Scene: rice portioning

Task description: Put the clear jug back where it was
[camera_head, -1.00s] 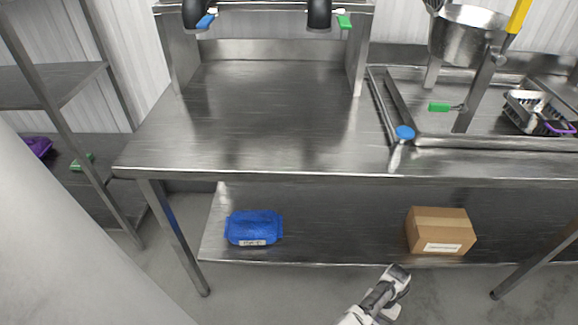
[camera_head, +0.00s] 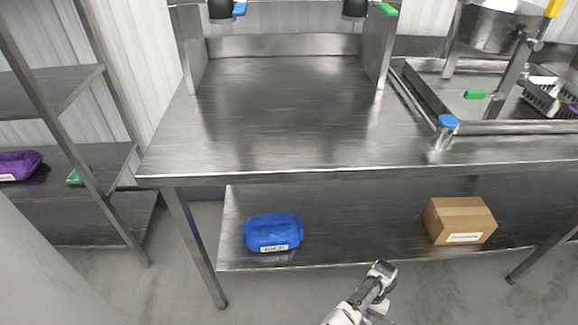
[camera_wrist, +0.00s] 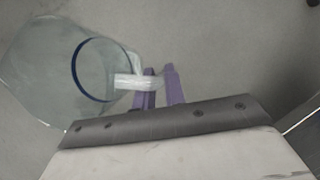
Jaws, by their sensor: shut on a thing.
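The clear jug (camera_wrist: 40,65) with a dark blue rim fills the left of the wrist view, tilted in the picture. Its pale handle (camera_wrist: 130,82) reaches to my gripper (camera_wrist: 159,75), whose purple fingers are shut on it. Part of the jug's far side runs near the picture edge. In the head view only part of my arm shows at the bottom, in front of the steel table (camera_head: 280,120); the jug does not show there.
The tabletop's left and middle are bare. The lower shelf (camera_head: 350,235) holds a blue package (camera_head: 272,232) and a cardboard box (camera_head: 460,218). A rack (camera_head: 55,90) with a purple package (camera_head: 18,165) stands left.

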